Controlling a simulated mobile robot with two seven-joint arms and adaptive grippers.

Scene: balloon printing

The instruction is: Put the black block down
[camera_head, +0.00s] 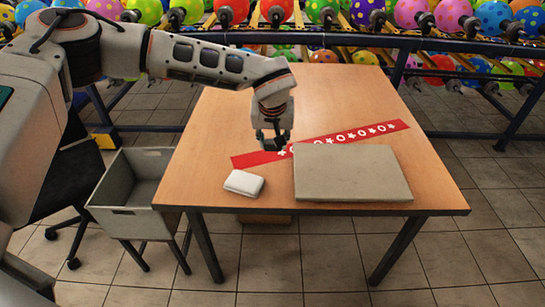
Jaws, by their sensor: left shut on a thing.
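My left gripper (273,142) points down over the middle of the wooden table (225,125), just above or at the red strip with white flower shapes (345,138). It is shut on a small dark thing, taken to be the black block; fingers and block are both dark and hard to tell apart. I cannot tell whether the block touches the strip. My right gripper is not in view.
A grey flat slab (350,172) lies right of the gripper, partly over the strip. A white rounded box (243,183) lies at the front left. A grey bin (130,190) stands left of the table. Racks of colourful balloons (410,12) stand behind. The table's back is clear.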

